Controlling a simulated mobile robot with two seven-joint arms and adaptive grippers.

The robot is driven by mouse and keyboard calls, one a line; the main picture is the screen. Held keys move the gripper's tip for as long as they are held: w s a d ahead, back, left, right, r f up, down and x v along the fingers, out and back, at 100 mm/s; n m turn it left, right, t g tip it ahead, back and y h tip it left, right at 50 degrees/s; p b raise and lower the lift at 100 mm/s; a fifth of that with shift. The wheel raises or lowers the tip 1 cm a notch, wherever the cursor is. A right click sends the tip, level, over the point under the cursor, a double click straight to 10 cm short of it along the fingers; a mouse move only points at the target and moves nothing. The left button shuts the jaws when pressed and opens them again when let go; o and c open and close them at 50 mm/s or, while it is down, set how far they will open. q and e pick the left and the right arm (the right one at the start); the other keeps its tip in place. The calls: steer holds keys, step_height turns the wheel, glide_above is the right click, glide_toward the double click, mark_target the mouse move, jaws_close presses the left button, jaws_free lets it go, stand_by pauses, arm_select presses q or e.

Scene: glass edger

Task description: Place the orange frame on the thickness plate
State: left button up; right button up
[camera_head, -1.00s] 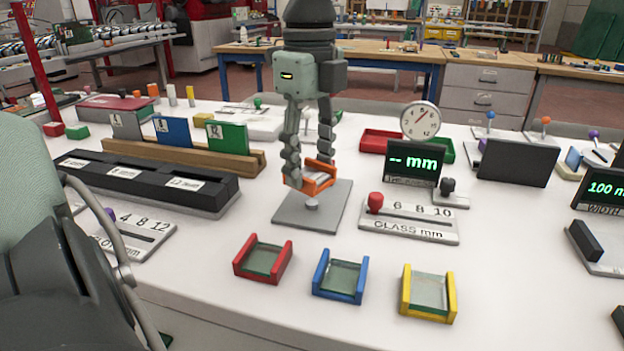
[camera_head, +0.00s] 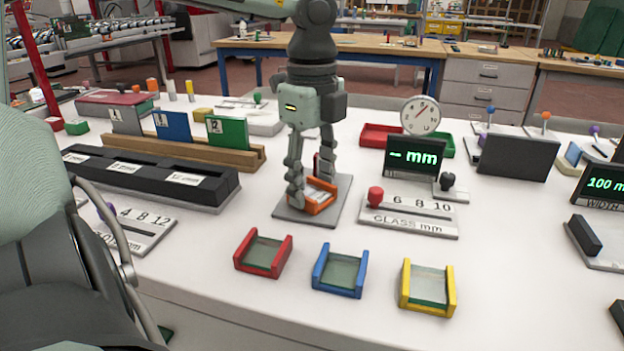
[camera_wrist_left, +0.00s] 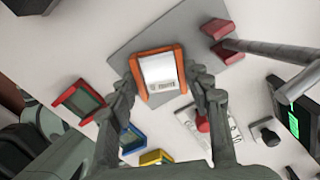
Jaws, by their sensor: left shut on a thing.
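The orange frame (camera_head: 321,208) is a small U-shaped holder with a pale, labelled panel inside. My left gripper (camera_head: 310,190) comes down from above, with its two fingers shut on the frame's sides. The frame is low over the grey thickness plate (camera_head: 288,211), touching it or very nearly so; I cannot tell which. In the left wrist view, the orange frame (camera_wrist_left: 180,52) lies between the fingers, over the grey plate (camera_wrist_left: 126,58). The plate's middle is hidden under the frame and fingers. My right gripper does not show.
Red (camera_head: 263,256), blue (camera_head: 340,273) and yellow (camera_head: 428,290) frames with glass stand in front. The GLASS mm selector (camera_head: 410,221), mm display (camera_head: 413,157) and dial gauge (camera_head: 420,117) are to the right. A black slotted rack (camera_head: 150,180) stands left.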

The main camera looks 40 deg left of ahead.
mark_target(312, 194)
arm_select(q)
steer(key=o, duration=1.1)
steer(key=shift+o, duration=0.5)
steer(key=shift+r, duration=0.2)
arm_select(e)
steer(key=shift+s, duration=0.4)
arm_select(q)
steer(key=shift+r+p, duration=0.25)
steer(key=shift+p, duration=0.1)
step_height(312, 194, up, 12)
steer(key=shift+f, duration=0.25)
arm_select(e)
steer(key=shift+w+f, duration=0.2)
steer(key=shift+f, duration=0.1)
